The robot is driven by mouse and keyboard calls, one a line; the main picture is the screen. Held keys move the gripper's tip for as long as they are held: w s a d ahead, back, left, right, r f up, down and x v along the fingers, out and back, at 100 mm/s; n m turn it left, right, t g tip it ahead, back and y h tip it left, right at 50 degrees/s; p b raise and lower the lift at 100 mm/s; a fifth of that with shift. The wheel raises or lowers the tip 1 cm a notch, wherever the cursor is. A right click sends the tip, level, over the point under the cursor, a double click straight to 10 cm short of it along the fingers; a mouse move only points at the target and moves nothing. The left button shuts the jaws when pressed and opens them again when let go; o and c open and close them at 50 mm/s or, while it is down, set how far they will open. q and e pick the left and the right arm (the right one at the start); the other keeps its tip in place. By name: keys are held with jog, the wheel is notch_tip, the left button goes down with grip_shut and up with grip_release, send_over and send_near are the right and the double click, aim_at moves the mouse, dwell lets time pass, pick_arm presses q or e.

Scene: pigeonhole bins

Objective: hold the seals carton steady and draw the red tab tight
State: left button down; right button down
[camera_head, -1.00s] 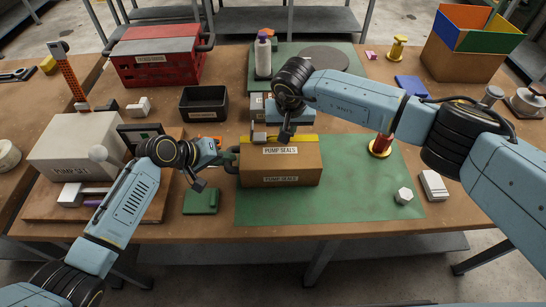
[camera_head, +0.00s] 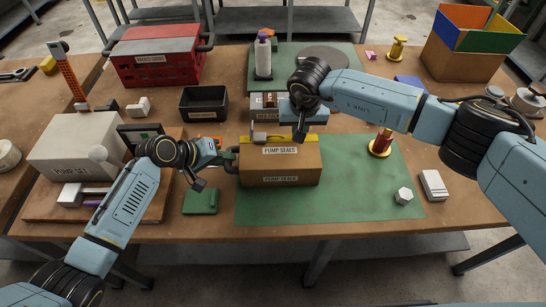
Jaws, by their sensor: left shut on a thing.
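The seals carton (camera_head: 280,170) is a brown box labelled PUMP SEALS, upright on the green mat. A yellow strap (camera_head: 303,139) runs across its back top edge, with a small grey block (camera_head: 260,136), perhaps a buckle, on it. My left gripper (camera_head: 231,160) is shut on the carton's left side. My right gripper (camera_head: 300,136) hangs over the back right of the carton's top, by the strap. Its fingers are too small and hidden to tell whether they are open or hold anything. I cannot make out the red tab.
A red spool on a brass base (camera_head: 381,144) and a white hex nut (camera_head: 403,196) stand there. A black bin (camera_head: 204,103) is behind left, a green block (camera_head: 201,202) in front left. A labelled container (camera_head: 267,103) is behind the carton.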

pick_arm(q)
jog(key=shift+a, duration=0.1)
pick_arm(e)
jog(key=shift+d, duration=1.15)
jog(key=c, duration=1.2)
grip_release()
jog(key=shift+o, duration=0.2)
jog(key=shift+a, duration=0.1)
jog(key=w+v, duration=0.1)
jog(key=v, duration=0.5)
jog(key=shift+w, duration=0.25)
jog(key=shift+r, duration=0.15)
jog(key=v, duration=1.2)
